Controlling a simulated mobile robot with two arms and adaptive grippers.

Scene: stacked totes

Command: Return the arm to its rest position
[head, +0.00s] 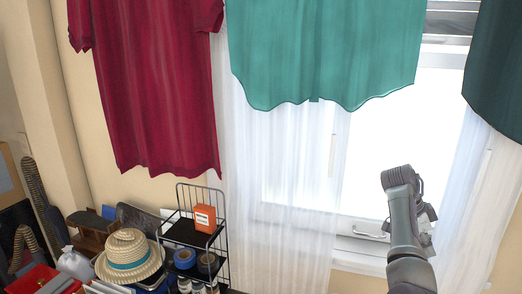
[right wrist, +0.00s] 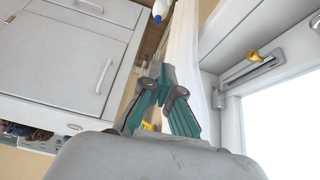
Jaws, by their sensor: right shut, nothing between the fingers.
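My right arm rises at the lower right in the head view, in front of the bright window. My right gripper (head: 428,213) shows there as a small dark shape, partly hidden behind the arm link. In the right wrist view the teal and grey fingers of the right gripper (right wrist: 161,70) come together at their tips. They are shut with nothing between them. My left gripper is in neither view.
Red (head: 155,85) and teal (head: 320,50) shirts hang above. A black wire rack (head: 222,245) with an orange box (head: 204,218) and a straw hat (head: 128,255) stand lower left. White cabinets (right wrist: 65,60) and a window frame (right wrist: 232,125) flank the gripper in the wrist view.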

